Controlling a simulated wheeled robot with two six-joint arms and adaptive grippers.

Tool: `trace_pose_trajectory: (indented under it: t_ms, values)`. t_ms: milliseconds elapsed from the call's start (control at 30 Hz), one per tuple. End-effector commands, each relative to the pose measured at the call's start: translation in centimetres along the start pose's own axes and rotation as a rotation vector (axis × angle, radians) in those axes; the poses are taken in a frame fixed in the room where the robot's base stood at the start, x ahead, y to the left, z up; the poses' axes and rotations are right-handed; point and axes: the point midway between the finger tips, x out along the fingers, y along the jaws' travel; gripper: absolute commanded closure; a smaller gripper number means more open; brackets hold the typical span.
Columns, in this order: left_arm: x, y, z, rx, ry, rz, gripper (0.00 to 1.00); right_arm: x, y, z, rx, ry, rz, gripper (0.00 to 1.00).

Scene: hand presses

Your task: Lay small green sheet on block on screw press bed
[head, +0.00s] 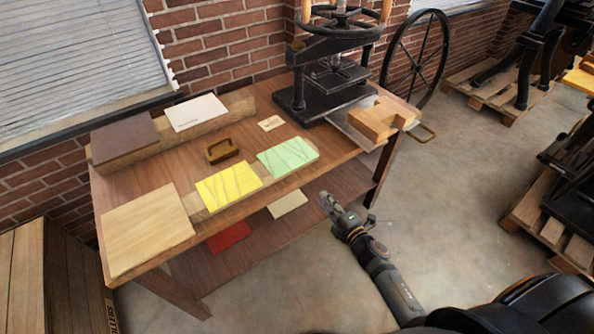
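A small green sheet (287,157) with thin dark lines lies near the front edge of the wooden table, right of a yellow sheet. The black screw press (325,95) stands at the table's back right. A light wooden block (377,121) sits on a grey plate (346,126) with a brass-coloured handle, at the table's right end in front of the press. My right gripper (326,202) is in front of the table, below and right of the green sheet, apart from it. It looks empty; its finger opening is too small to read. My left gripper is not in view.
The yellow sheet (228,187), a pale board (147,229), a brown-handled tool (222,150) and a small card (271,123) lie on the table. A dark box (125,140) stands at the back left. A lower shelf holds a red piece (229,236).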

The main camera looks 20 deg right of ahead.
Motion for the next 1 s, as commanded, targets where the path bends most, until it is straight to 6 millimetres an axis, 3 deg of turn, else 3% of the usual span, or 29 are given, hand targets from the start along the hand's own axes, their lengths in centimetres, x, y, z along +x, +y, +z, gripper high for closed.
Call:
trace_pose_trajectory:
  t_ms: [33,100,200,467,1000]
  values:
    - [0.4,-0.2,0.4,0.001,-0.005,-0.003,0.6,0.3,2.1,-1.2,-0.075,0.044,0.044,0.82]
    - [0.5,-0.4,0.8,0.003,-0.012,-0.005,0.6,0.4,4.3,-2.6,-0.154,0.086,0.087,0.82]
    - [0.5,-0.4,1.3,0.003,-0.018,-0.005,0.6,0.4,5.8,-3.6,-0.21,0.114,0.115,0.82]
    - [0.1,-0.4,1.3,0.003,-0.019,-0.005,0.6,1.4,6.4,-3.9,-0.215,0.116,0.122,0.82]
    - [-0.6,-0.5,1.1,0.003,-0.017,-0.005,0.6,9.4,7.0,-4.9,-0.212,0.116,0.119,0.82]
